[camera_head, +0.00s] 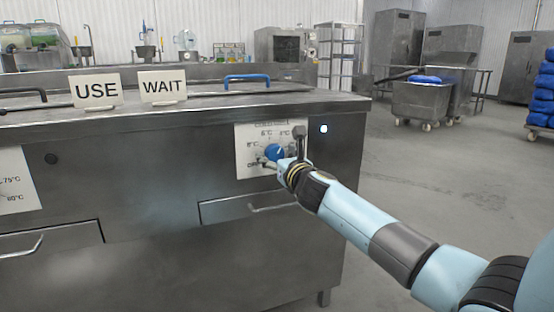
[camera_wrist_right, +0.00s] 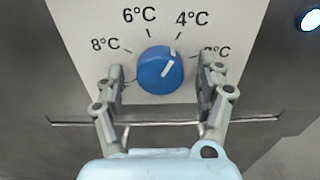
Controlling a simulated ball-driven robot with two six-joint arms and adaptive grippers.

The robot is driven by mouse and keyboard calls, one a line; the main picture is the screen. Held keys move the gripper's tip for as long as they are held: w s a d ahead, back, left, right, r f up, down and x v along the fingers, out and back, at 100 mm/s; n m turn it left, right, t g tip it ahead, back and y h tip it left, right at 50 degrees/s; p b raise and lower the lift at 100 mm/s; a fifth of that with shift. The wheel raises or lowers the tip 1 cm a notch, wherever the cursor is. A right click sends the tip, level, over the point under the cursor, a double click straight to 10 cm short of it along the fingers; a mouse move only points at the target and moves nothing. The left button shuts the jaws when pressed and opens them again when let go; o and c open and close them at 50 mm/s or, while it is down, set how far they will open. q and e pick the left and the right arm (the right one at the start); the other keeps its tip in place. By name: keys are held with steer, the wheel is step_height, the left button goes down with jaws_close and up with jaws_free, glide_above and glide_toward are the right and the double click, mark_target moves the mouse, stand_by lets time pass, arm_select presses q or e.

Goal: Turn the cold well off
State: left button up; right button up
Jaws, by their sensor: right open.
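The blue cold well knob (camera_head: 274,152) is on a white dial plate (camera_head: 243,160) on the front of the steel counter. In the right wrist view the knob (camera_wrist_right: 152,82) has a white mark pointing up and right, toward the 4°C side. OFF shows at the plate's lower left in the head view. My right gripper (camera_wrist_right: 160,72) is open, with one finger on each side of the knob; I cannot tell whether either touches it. The right finger partly covers the 2°C label. My left gripper is out of view.
A small light (camera_head: 323,128) glows right of the plate. A drawer (camera_head: 225,210) with a bar handle lies below it. USE (camera_head: 97,91) and WAIT (camera_head: 162,87) signs stand on the counter top. Another dial plate (camera_head: 15,182) is at the left. Open floor lies right.

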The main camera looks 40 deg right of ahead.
steer(key=c, duration=1.2)
steer(key=shift+n, duration=0.3)
